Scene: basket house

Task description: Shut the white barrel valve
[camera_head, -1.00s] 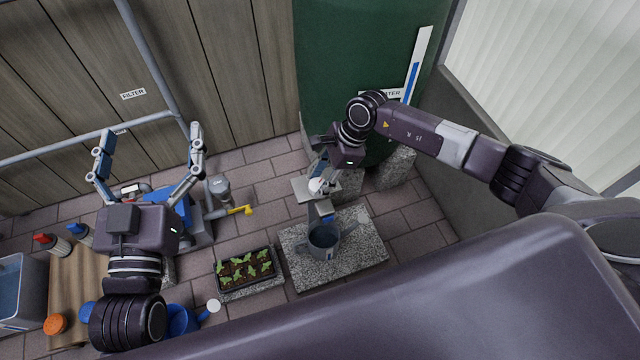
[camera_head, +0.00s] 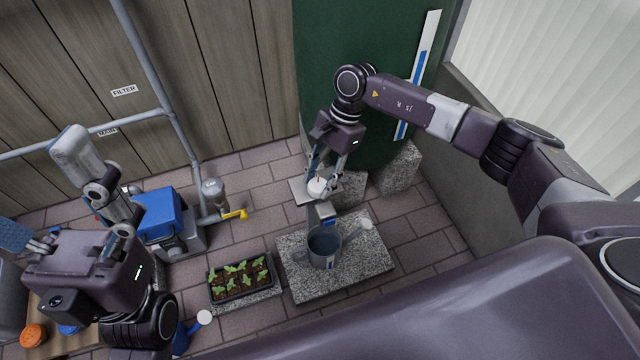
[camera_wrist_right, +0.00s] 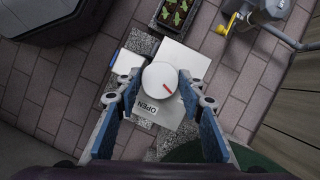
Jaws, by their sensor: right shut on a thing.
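The white barrel valve is a round white knob (camera_head: 317,187) with a red mark, low in front of the green barrel (camera_head: 345,75). My right gripper (camera_head: 328,183) reaches down from above and is shut on the knob. My left gripper (camera_head: 45,190) is open and empty at the far left, partly cut off by the picture edge.
A grey watering can (camera_head: 325,246) stands on a stone slab below the valve. A seedling tray (camera_head: 240,279) is to its left. A blue pump (camera_head: 160,214) and a yellow-handled valve (camera_head: 235,214) stand by the wooden wall. Paving between them is clear.

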